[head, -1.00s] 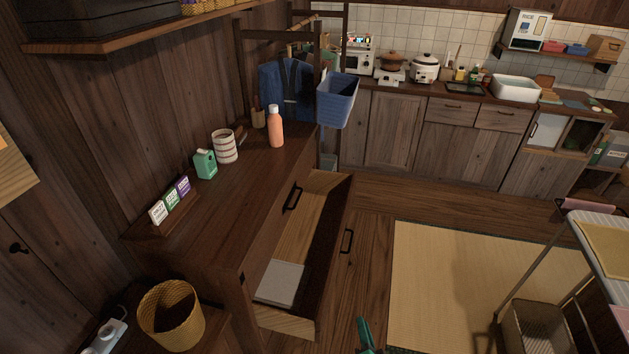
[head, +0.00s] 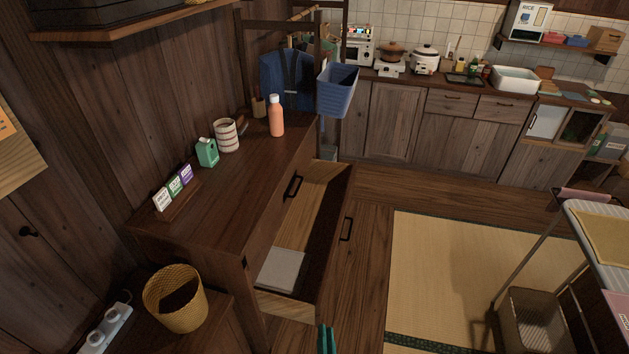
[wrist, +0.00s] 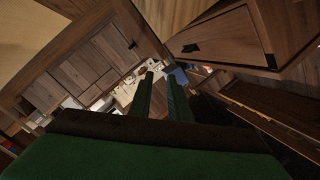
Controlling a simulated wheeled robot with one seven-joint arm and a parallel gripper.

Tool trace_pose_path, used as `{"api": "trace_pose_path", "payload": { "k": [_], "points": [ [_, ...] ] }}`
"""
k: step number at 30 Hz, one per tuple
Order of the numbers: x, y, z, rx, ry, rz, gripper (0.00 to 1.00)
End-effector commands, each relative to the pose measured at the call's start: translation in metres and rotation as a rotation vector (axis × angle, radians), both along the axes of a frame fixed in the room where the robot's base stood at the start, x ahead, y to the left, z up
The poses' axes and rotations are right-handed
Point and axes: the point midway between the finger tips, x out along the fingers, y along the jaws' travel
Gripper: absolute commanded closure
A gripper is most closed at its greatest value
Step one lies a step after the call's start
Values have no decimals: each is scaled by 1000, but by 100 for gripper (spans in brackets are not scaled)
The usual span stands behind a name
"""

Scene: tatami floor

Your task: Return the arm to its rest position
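My gripper (head: 327,339) shows only as two teal-green fingertips at the bottom edge of the head view, by the front end of the open drawer (head: 262,301). In the wrist view my gripper (wrist: 160,75) has its two green fingers apart, with nothing between them. The rest of my arm is out of the head view.
The dark wooden cabinet (head: 222,205) has its drawer pulled out, with a grey flat item (head: 281,270) inside. A bottle (head: 276,117), a striped cup (head: 227,135) and a green carton (head: 207,152) stand on top.

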Motion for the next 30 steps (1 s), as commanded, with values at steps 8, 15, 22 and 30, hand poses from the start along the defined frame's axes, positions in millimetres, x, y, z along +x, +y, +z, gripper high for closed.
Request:
{"api": "trace_pose_path", "payload": {
  "k": [8, 15, 22, 30],
  "points": [
    [-101, 48, 47, -171, -19, -61, 83],
    [-186, 56, 90, -349, 35, -83, 83],
    [-255, 48, 136, -538, 113, -45, 83],
    [-301, 37, 185, -730, 176, 47, 83]
  ]
}}
